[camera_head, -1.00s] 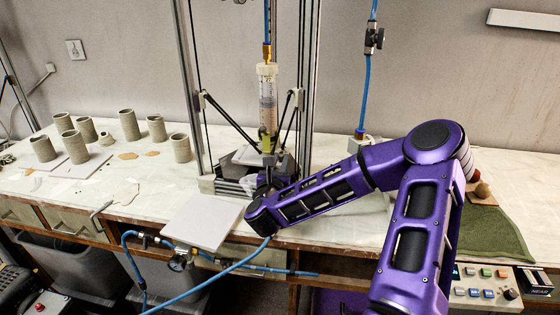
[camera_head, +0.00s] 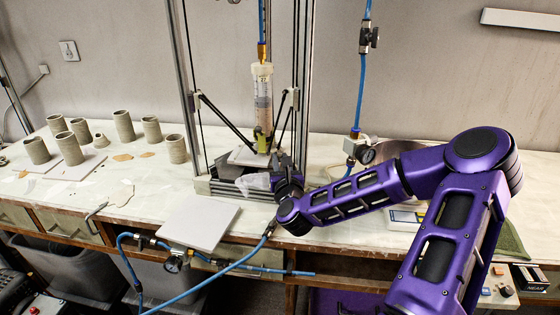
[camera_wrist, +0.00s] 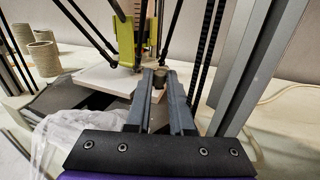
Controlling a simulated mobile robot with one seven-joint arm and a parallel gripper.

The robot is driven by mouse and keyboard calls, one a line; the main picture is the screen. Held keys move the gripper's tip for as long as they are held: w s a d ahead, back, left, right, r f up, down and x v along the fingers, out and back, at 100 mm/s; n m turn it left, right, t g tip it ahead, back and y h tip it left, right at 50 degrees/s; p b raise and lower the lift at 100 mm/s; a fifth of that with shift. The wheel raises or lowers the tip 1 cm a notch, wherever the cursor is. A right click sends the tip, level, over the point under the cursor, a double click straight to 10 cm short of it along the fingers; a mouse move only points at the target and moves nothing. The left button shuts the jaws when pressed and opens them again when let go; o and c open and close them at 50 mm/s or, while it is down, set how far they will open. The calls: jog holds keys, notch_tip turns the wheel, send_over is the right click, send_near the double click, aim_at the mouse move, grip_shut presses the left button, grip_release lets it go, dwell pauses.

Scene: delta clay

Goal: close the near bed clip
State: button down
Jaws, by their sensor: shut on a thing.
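The print bed is a pale square board (camera_head: 249,157) under the syringe nozzle, inside the printer frame. It also shows in the wrist view (camera_wrist: 100,77). My gripper (camera_wrist: 160,78) reaches to the near right edge of this bed. Its two dark fingers are closed on a small brownish-grey piece (camera_wrist: 160,75), which appears to be the near bed clip. The fingers hide most of it, so I cannot tell whether it clamps the board. In the head view my gripper (camera_head: 283,162) is small and dark beside the bed, and the clip cannot be made out.
The clay syringe (camera_head: 263,100) hangs above the bed, with slanting black rods around it. A metal upright (camera_wrist: 255,65) stands close right of my fingers. A crumpled clear bag (camera_head: 255,184) lies by the printer base. A pale tile (camera_head: 198,222) lies at the table's front edge.

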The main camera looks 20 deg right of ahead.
jog(key=c, duration=0.8)
grip_release()
